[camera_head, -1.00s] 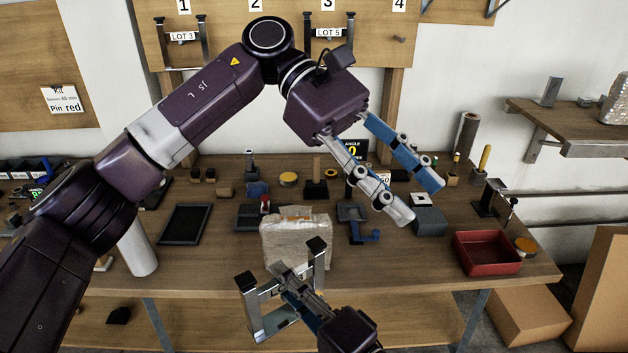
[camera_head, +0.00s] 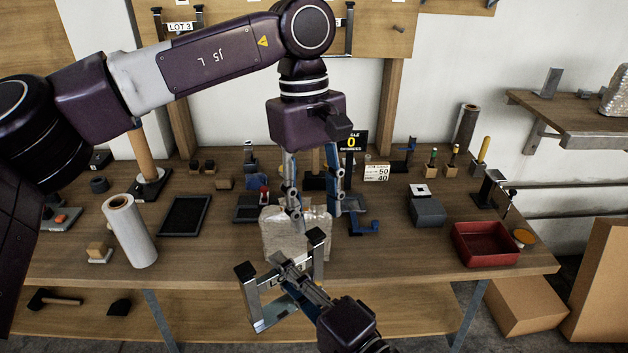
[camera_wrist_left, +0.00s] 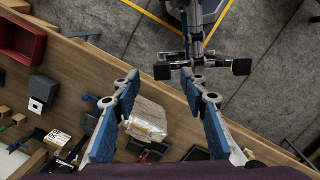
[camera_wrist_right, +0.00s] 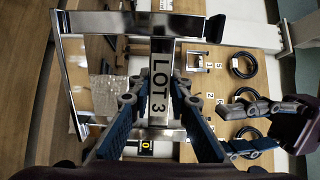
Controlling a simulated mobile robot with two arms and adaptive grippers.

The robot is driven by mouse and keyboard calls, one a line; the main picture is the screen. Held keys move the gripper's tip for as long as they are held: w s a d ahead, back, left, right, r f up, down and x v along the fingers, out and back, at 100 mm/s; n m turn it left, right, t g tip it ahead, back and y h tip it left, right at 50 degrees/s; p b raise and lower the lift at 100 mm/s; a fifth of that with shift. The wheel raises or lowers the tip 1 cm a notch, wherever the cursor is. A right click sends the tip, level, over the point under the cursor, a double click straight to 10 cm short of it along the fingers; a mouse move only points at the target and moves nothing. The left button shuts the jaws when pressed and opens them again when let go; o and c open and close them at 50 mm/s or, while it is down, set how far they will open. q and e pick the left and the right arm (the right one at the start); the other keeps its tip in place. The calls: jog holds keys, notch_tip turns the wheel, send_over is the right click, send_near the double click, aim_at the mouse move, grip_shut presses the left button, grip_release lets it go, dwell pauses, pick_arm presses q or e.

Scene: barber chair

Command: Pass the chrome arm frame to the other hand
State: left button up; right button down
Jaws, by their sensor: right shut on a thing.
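The chrome arm frame (camera_head: 254,303) is a U of bright bars with black end pads, held in front of the bench edge. My right gripper (camera_head: 284,280) is shut on its crossbar, beside a white LOT 3 label (camera_wrist_right: 159,84) in the right wrist view. My left gripper (camera_head: 314,215) points down above and behind the frame, open and empty. In the left wrist view, the frame (camera_wrist_left: 217,67) lies beyond the spread blue-padded fingers, apart from them. The left fingers also show at the right of the right wrist view (camera_wrist_right: 250,125).
A wrapped block (camera_head: 283,240) stands on the bench just behind the frame. A white roll (camera_head: 131,232), a dark tray (camera_head: 185,216) and a red bin (camera_head: 485,245) stand on the bench. Open floor lies in front of the bench.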

aim_at(319, 233)
pick_arm(q)
jog(key=f, duration=0.6)
jog(key=shift+s+d, duration=0.25)
jog(key=shift+s, duration=0.1)
pick_arm(e)
jog(key=shift+r, duration=0.15)
pick_arm(q)
jog(key=shift+r, duration=0.1)
grip_shut()
jog(key=shift+d, duration=0.1)
pick_arm(e)
jog(key=shift+a, duration=0.1)
jog(key=c, duration=1.7)
grip_release()
